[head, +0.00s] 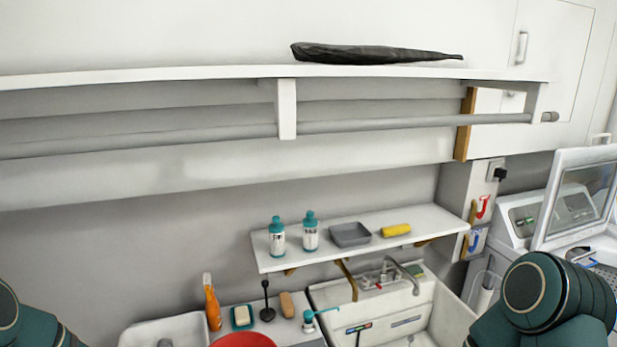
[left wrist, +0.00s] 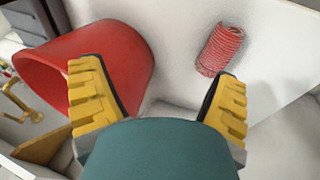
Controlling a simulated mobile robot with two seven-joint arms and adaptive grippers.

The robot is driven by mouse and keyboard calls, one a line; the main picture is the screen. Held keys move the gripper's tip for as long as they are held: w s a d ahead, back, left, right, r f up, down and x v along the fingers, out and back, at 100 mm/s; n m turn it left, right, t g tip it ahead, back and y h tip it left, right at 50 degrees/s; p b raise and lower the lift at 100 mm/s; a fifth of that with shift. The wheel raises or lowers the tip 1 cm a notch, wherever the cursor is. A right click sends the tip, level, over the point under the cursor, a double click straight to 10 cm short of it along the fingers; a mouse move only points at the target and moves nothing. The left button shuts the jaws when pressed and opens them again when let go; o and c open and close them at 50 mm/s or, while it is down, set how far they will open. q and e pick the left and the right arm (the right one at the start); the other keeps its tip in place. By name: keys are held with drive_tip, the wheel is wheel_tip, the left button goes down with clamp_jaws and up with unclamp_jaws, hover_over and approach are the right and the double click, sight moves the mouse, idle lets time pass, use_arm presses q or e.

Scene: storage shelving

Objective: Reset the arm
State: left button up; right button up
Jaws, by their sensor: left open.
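My left gripper (left wrist: 155,95) shows in the left wrist view with its two yellow, ridged fingers spread apart. Nothing is between the fingers. A red bucket-like container (left wrist: 105,55) lies beyond the left finger, and a coiled red item (left wrist: 220,50) lies beyond the right finger on a white surface. I cannot tell whether either finger touches the red container. In the head view, parts of my arms show at the lower left and lower right corners, but neither gripper is in that view.
A long white shelf (head: 150,75) with a rail runs across the wall, with a dark folded umbrella (head: 375,54) on top. A smaller shelf (head: 400,226) holds two bottles, a grey tray (head: 350,235) and a yellow roll (head: 396,230). Below are a sink (head: 440,320) and a red bowl (head: 243,340).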

use_arm(q)
drive_tip(key=s+d+f+g+h, duration=0.1)
drive_tip(key=s+d+f+g, duration=0.35)
drive_tip(key=s+d, duration=1.1)
drive_tip(key=w+d+f+m+t+b, duration=0.1)
drive_tip(key=w+d+f+t+b, duration=0.1)
drive_tip(key=f+b, duration=0.4)
drive_tip(key=w+t+b, duration=0.1)
drive_tip(key=w+b, duration=0.1)
drive_tip(key=b, duration=0.2)
drive_tip(key=shift+w+f+m, duration=0.25)
drive_tip(key=shift+f+m, duration=0.05)
drive_tip(key=shift+f, duration=0.1)
drive_tip(key=shift+t, duration=0.25)
